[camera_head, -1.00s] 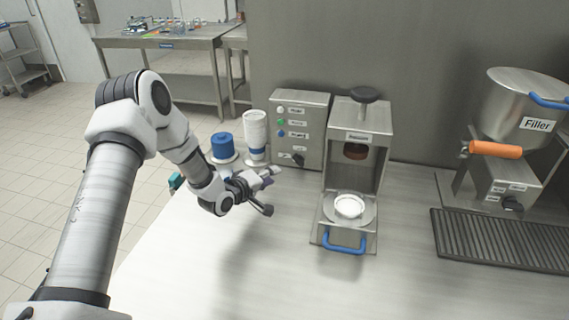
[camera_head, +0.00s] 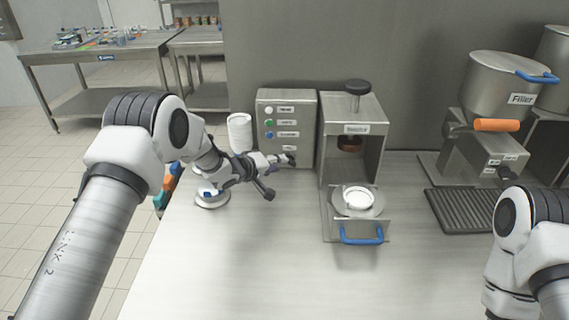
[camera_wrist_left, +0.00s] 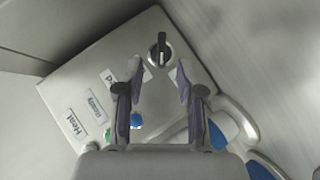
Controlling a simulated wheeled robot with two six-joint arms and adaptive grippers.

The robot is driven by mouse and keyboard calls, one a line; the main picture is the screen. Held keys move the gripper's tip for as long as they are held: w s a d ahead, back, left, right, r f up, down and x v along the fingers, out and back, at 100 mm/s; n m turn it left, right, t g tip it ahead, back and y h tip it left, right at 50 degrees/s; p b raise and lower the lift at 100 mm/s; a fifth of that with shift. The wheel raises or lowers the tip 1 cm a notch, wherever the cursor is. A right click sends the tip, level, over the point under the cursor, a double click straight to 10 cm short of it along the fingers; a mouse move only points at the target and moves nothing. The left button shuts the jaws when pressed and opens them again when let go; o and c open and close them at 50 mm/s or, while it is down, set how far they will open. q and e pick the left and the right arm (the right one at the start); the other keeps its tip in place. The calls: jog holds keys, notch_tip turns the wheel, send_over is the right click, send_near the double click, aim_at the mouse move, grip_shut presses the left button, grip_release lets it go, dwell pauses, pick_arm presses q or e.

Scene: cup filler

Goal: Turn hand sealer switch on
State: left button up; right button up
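The grey control box (camera_head: 287,108) stands left of the sealer (camera_head: 352,128), with labels and small round lights on its front. Its dark switch knob (camera_wrist_left: 159,50) shows in the left wrist view, just beyond the fingertips and between their lines. My left gripper (camera_wrist_left: 158,74) is open and empty, pointed at the knob. In the head view my left gripper (camera_head: 281,160) is at the box's lower front and largely covers the knob. I cannot tell whether it touches. My right arm shows at the right edge; its gripper is out of view.
A white cup stack (camera_head: 240,132) stands left of the box, and a round base (camera_head: 212,198) lies partly behind my left arm. The sealer's tray with a blue handle (camera_head: 361,236) is at its front. The filler (camera_head: 492,95) stands right. The front counter (camera_head: 270,265) is clear.

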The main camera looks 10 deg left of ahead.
aim_at(288, 163)
pick_arm(q)
jog(key=x, duration=0.5)
jog(key=shift+w+a+f+p, duration=0.1)
jog(key=shift+w+f+p, duration=0.1)
jog(key=shift+w+p, duration=0.15)
jog(key=shift+w+d+f, duration=0.1)
jog(key=shift+w+d, duration=0.15)
grip_shut()
